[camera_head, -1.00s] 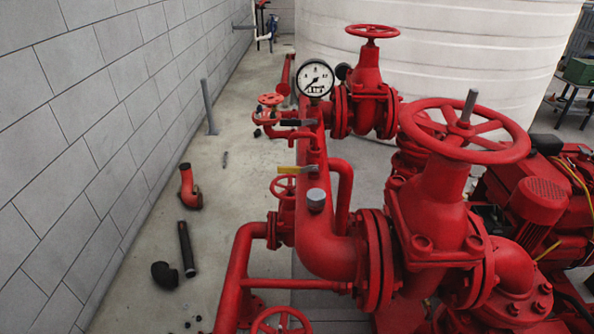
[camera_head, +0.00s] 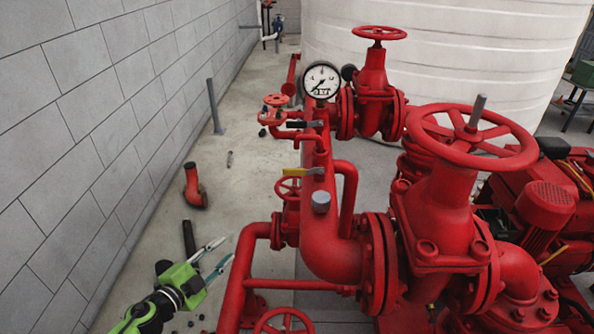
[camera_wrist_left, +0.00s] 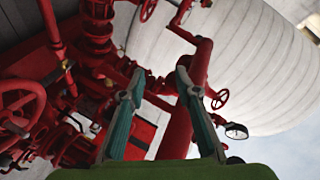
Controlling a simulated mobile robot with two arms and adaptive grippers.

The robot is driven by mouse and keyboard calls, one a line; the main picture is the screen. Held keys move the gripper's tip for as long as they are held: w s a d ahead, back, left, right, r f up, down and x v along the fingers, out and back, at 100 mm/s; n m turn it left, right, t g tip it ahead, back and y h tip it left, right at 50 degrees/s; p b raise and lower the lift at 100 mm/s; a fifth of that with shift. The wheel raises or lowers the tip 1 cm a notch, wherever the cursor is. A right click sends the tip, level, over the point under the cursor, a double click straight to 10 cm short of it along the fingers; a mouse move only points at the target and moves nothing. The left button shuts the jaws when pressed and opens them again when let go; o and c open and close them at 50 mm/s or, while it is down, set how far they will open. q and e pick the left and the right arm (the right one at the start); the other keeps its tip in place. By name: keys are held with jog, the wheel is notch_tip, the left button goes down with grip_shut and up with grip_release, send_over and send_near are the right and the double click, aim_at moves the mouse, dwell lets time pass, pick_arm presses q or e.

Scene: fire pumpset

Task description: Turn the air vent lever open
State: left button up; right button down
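Two small levers show on the red pipework in the head view: a yellow lever (camera_head: 295,172) and a black lever (camera_head: 304,124) farther back. Both lie roughly sideways across the pipe. I cannot tell from the frames which one is the air vent lever. My left gripper (camera_head: 226,250) is low at the left, apart from the red pipes, with its two fingers spread and nothing between them. In the left wrist view its open fingers (camera_wrist_left: 160,72) point at the pipework, and neither lever can be made out clearly there. My right gripper is out of view.
A pressure gauge (camera_head: 321,79), red handwheels (camera_head: 472,135) and thick red pipes (camera_head: 330,240) crowd the centre and right. A grey block wall (camera_head: 90,120) bounds the left. Loose fittings, including a red elbow (camera_head: 194,187), lie on the floor between wall and pipes.

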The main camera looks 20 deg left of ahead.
pick_arm(q)
jog(key=d+r+m+t+h, duration=0.1)
jog(key=d+r+m+h, duration=0.15)
jog(key=r, duration=0.45)
jog(key=d+r+m+h, duration=0.1)
jog(key=d+r+m, duration=0.2)
jog(key=r, duration=0.5)
jog(key=m+h+p, duration=0.1)
jog(key=m+h, duration=0.2)
jog(key=m, duration=0.2)
send_near(293, 173)
jog(key=p+x, duration=0.4)
jog(key=x, duration=0.5)
jog(key=shift+w+d+r, duration=0.1)
jog(key=shift+w, duration=0.1)
jog(key=shift+w+d, duration=0.3)
jog(key=shift+w, duration=0.3)
grip_shut()
